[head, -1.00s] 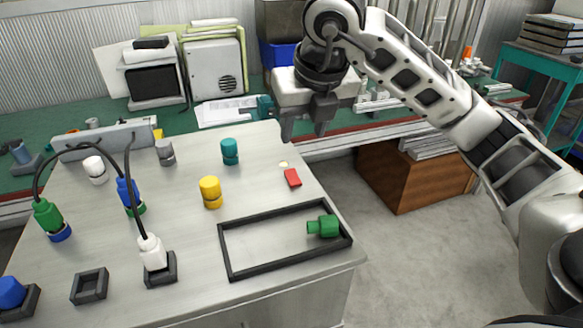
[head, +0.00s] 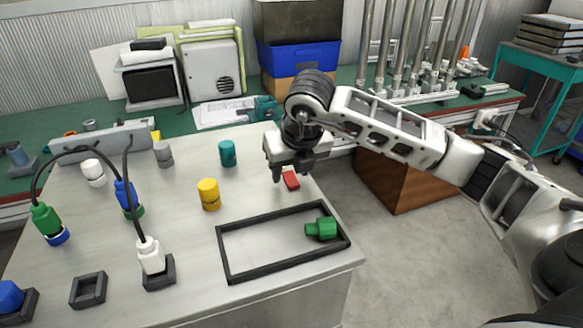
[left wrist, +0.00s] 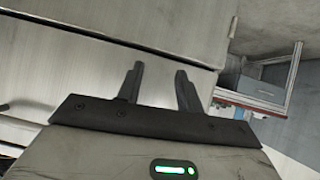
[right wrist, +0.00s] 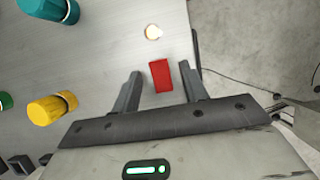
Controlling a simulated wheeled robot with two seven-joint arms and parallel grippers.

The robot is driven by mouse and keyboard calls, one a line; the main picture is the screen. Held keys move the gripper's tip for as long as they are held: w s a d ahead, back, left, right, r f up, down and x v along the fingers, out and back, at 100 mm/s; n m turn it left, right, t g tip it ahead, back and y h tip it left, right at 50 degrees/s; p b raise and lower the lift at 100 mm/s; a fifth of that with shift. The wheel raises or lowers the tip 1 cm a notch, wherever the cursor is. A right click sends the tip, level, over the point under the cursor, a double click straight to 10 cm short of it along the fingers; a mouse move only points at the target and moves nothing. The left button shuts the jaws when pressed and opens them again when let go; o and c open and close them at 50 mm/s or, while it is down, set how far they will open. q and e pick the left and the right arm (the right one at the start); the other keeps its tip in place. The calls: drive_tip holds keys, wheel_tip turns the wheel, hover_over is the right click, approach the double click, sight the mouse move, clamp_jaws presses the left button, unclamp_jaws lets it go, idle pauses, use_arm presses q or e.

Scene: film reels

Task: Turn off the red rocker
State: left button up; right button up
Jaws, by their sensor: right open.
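The red rocker (head: 291,180) is a small red block on the grey worktop, near its right edge. In the right wrist view the red rocker (right wrist: 161,76) lies ahead of and between my open right fingers (right wrist: 160,88), with a small lit lamp (right wrist: 153,32) beyond it. In the head view my right gripper (head: 291,174) is just above and behind the rocker, partly overlapping it; I cannot tell whether it touches. My left gripper (left wrist: 160,82) is open and empty in the left wrist view, facing a pale panel. It does not show in the head view.
A black frame (head: 222,252) with a green plug (head: 321,229) lies in front of the rocker. A yellow cylinder (head: 209,194) and a teal cylinder (head: 228,153) stand to the left. Corded plugs and sockets fill the left side. Open floor lies to the right.

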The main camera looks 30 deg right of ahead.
clamp_jaws()
drive_tip(key=shift+w+r+g+p, duration=0.25)
drive_tip(key=shift+g+p, duration=0.35)
drive_tip(key=shift+p, duration=0.3)
drive_tip(key=shift+w+d+r+g+y+p, duration=0.1)
drive_tip(key=shift+g+y+p, duration=0.2)
drive_tip(key=shift+g+p, duration=0.15)
drive_tip(key=shift+w+g+p, duration=0.15)
drive_tip(key=shift+g+p, duration=0.45)
drive_tip(key=shift+g, duration=0.15)
drive_tip(key=shift+f, duration=0.3)
use_arm(q)
drive_tip(key=shift+s+a+r, duration=0.1)
drive_tip(key=shift+a+r, duration=0.25)
drive_tip(key=shift+r, duration=0.45)
use_arm(e)
drive_tip(key=shift+g+y, duration=0.3)
use_arm(q)
drive_tip(key=shift+r, duration=0.1)
use_arm(e)
unclamp_jaws()
